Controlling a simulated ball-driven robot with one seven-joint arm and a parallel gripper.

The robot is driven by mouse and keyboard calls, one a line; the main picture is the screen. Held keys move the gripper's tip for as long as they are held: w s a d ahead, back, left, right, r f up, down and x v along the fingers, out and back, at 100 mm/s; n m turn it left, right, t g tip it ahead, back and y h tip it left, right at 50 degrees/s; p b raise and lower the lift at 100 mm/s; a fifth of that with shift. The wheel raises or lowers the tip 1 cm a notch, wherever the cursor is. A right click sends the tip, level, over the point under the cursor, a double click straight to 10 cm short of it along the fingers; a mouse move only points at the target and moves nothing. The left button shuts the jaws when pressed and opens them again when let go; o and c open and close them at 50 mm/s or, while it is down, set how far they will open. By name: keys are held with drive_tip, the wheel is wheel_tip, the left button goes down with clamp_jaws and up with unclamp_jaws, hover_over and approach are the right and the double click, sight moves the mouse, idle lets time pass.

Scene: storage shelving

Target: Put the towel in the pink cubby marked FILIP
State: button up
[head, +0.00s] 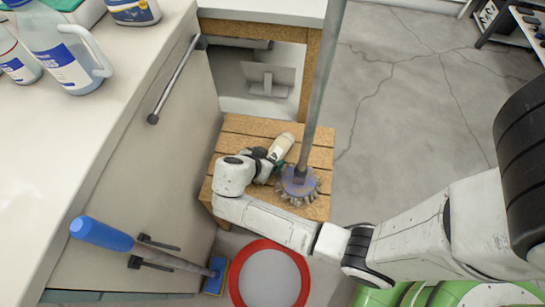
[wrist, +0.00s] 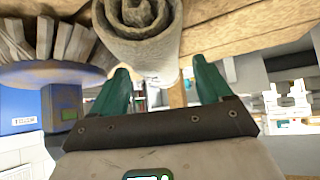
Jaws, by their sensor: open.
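The towel is a rolled, cream-grey bundle (head: 284,146) lying on a slatted wooden stool (head: 233,125) in the head view. In the wrist view its spiral end (wrist: 138,22) is large at the top, just beyond the fingertips. My gripper (head: 267,158) is low over the stool, at the towel's near end. Its two green fingers (wrist: 161,66) are apart with nothing clamped between them; whether they touch the towel I cannot tell. The pink cubby marked FILIP is in neither view.
A round brush (head: 299,188) on a long pole stands on the stool right beside my gripper, also close in the wrist view (wrist: 50,74). A counter with bottles (head: 65,50) is left. A red-rimmed bucket (head: 235,277) and blue-handled tool (head: 100,234) are near.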

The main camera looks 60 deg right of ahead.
sight(270, 155)
drive_tip(key=shift+x, duration=1.2)
drive_tip(key=shift+c, duration=0.4)
drive_tip(key=c, duration=1)
wheel_tip(270, 155, up, 9)
drive_tip(key=p, duration=0.2)
drive_tip(key=shift+r+p, duration=0.2)
drive_tip(key=shift+p, duration=0.15)
drive_tip(key=shift+r, duration=0.35)
